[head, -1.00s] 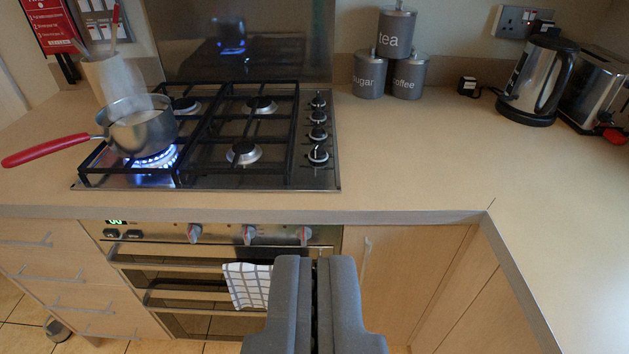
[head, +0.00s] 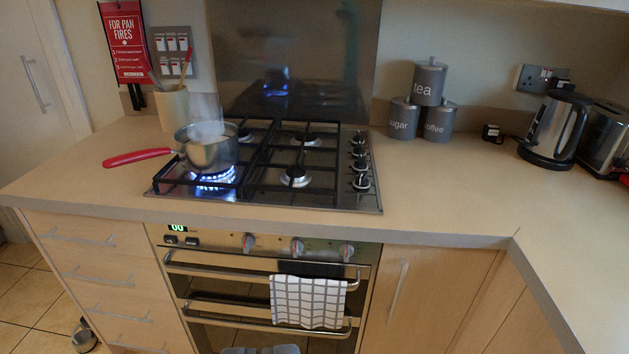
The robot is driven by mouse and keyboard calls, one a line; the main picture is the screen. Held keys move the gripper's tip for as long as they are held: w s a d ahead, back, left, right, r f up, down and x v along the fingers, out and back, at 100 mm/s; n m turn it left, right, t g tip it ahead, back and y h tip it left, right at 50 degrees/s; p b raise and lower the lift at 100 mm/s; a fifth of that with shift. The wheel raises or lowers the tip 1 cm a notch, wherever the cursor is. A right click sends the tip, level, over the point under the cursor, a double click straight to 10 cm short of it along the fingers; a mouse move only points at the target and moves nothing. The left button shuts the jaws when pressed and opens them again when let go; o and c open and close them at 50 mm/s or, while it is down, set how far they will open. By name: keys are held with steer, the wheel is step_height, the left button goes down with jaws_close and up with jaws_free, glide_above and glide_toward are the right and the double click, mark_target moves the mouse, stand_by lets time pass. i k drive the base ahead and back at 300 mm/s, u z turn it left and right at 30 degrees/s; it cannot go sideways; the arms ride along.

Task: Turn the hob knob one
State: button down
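The gas hob (head: 330,198) is set in the worktop. Several hob knobs stand in a column on its right side: the rearmost (head: 360,138), the middle ones (head: 359,151) and the front one (head: 361,183). I cannot tell which is knob one. A blue flame (head: 212,180) burns on the front left burner, under a steaming pan (head: 209,152) with a red handle. Only the tips of my gripper (head: 261,349) show at the bottom edge. They look close together with nothing between them, below and away from the knobs.
The oven front has its own knobs (head: 297,247) and a checked towel (head: 308,301) on its rail. Canisters (head: 429,85), a kettle (head: 553,130) and a toaster (head: 603,142) stand at the back right. The worktop right of the hob (head: 450,190) is clear.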

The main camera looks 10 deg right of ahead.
mark_target(362, 180)
steer(key=u, duration=0.8)
steer(key=i, duration=1.35)
steer(key=z, duration=1.55)
steer(key=k, duration=0.85)
steer(key=z, duration=0.15)
steer(key=i, duration=0.55)
